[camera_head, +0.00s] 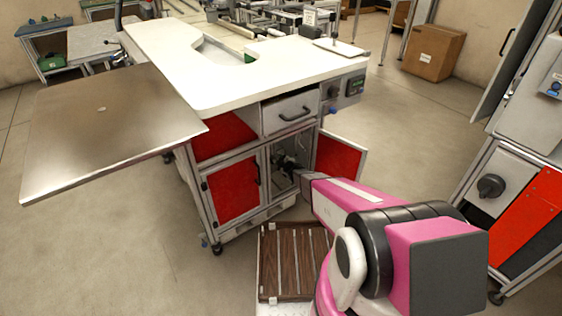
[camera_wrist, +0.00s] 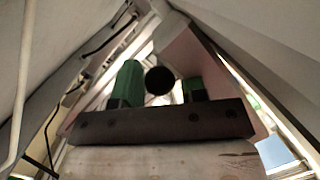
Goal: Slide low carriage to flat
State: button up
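My gripper (camera_head: 284,164) is dark and small in the head view. It reaches into the open lower compartment of the white-topped bench, and its fingers cannot be told apart there. In the wrist view a dark bar (camera_wrist: 160,122) with screw holes lies across the middle, with green upright parts (camera_wrist: 128,84) and a black round end (camera_wrist: 159,80) behind it. A pale worn surface (camera_wrist: 160,160) lies in front of the bar. I cannot tell which of these parts is the low carriage, or whether anything is gripped.
The white-topped bench (camera_head: 250,72) has a red door (camera_head: 235,190) at left and an open red door (camera_head: 338,157) at right of the compartment. A drawer (camera_head: 291,112) sits above. A slatted brown rack (camera_head: 293,258) stands below my arm. A grey cabinet (camera_head: 530,120) stands at right.

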aim_at(273, 152)
grip_shut()
jog(key=x, duration=0.3)
jog(key=r+x, duration=0.1)
jog(key=x, duration=0.1)
jog(key=shift+w+a, duration=0.2)
jog(key=shift+a, duration=0.3)
jog(key=shift+o, duration=2.2)
grip_release()
jog(key=v, duration=1)
jog(key=shift+s+d, duration=0.2)
jog(key=shift+s, duration=0.15)
jog(key=shift+r, duration=0.1)
